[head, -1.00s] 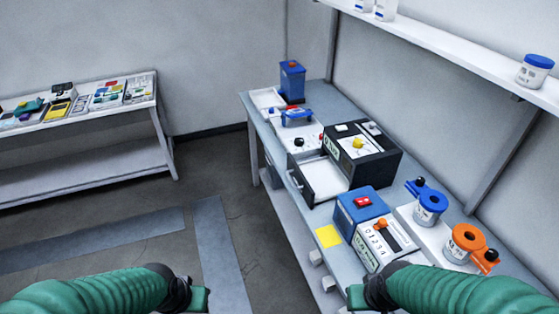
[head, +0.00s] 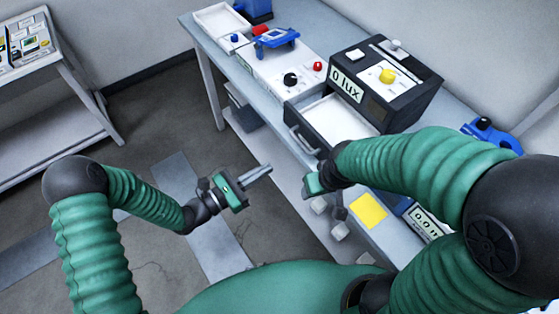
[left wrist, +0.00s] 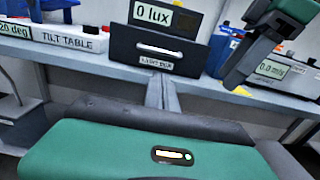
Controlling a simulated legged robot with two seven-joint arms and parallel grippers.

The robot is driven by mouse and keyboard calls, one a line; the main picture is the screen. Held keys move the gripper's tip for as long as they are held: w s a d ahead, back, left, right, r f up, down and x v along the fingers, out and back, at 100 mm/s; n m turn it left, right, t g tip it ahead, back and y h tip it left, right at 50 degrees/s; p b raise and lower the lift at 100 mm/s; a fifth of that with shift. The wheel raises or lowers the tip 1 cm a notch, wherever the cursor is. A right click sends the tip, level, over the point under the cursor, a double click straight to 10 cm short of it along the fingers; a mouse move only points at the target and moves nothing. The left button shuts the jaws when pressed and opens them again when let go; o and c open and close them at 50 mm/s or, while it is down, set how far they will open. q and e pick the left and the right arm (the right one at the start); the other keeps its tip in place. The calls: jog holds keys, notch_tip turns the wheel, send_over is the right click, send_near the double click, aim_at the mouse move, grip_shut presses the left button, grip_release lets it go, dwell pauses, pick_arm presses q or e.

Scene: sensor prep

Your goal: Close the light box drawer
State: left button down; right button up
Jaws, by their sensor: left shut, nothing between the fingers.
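The drawer's handle (head: 303,142) faces the bench's front edge. In the left wrist view the drawer front (left wrist: 125,42) faces the camera. My left gripper (head: 268,168) is shut and empty, in front of the bench and apart from the drawer; its fingers (left wrist: 162,92) point towards the drawer front. My right gripper (head: 312,186) is near the drawer's right side; its fingers are largely hidden.
A tilt table (head: 275,62) with a blue clamp stands left of the light box. A yellow note (head: 368,211) and a meter (head: 428,222) lie to the right. Another table (head: 60,90) stands at the far left. The floor before the bench is clear.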

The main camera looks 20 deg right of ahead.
aim_at(310, 144)
pick_arm(q)
jog(key=x, duration=1.2)
jog(key=shift+s+d+p, duration=0.15)
jog(key=shift+d+p, duration=0.05)
jog(key=shift+p, duration=0.15)
jog(key=shift+d, duration=0.4)
jog(key=shift+w+d+f, duration=0.1)
jog(key=shift+w+f, duration=0.05)
jog(key=shift+w, duration=0.15)
pick_arm(e)
jog(key=shift+s+d+r, duration=0.1)
jog(key=shift+d+r, duration=0.25)
pick_arm(q)
jog(key=shift+d, duration=0.15)
jog(key=b+x, duration=0.1)
jog(key=x, duration=0.2)
jog(key=shift+w+d, duration=0.15)
jog(key=shift+d, duration=0.15)
pick_arm(e)
jog(key=shift+f, duration=0.7)
